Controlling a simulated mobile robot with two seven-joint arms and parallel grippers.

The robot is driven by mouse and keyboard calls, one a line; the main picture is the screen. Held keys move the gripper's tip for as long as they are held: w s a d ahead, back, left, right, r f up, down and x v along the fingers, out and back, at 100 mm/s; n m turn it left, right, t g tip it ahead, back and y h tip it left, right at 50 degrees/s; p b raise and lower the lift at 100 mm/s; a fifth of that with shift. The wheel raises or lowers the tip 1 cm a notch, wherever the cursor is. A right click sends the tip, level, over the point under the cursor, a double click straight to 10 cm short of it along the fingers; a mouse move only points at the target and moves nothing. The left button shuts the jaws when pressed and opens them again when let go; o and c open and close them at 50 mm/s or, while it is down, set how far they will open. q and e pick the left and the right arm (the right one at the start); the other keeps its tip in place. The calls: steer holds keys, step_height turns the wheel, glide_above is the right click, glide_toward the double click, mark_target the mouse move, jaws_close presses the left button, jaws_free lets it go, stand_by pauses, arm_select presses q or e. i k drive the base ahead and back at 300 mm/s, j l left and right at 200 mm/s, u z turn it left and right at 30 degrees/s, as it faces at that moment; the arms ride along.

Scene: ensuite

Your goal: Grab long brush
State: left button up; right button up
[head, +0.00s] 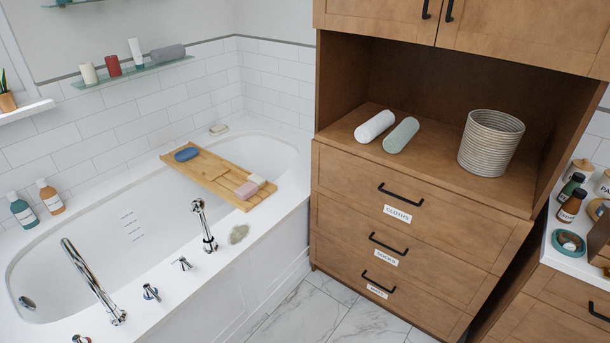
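I cannot make out a long-handled brush in the head view. A wooden bath tray (226,189) lies across the white bathtub. It carries a small blue oval item (186,154), which I cannot identify for sure, near its far end. A pink block (246,190) and a cream block (257,180) lie near its close end. Neither of my grippers is in view.
A wooden cabinet (419,187) with several handled drawers stands right of the tub. Its open shelf holds two rolled cloths and a woven basket (491,142). Chrome taps and a grey-green lump (238,234) are on the tub rim. Marble floor shows clear between.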

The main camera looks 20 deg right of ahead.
mark_target(254, 178)
steer(key=z, duration=0.3)
steer(key=i+u, duration=0.15)
steer(key=u, duration=0.2)
steer(key=i+l+u, duration=0.1)
steer(key=u, duration=0.25)
steer(key=i+l+u, duration=0.1)
steer(key=u, duration=0.25)
steer(key=i+l+u, duration=0.4)
steer(key=i+l, duration=0.2)
steer(key=l, duration=0.3)
steer(key=i+l, duration=0.2)
steer(key=l, duration=0.15)
steer(key=i+l, duration=0.35)
steer(key=l, duration=0.3)
steer(key=u, duration=0.05)
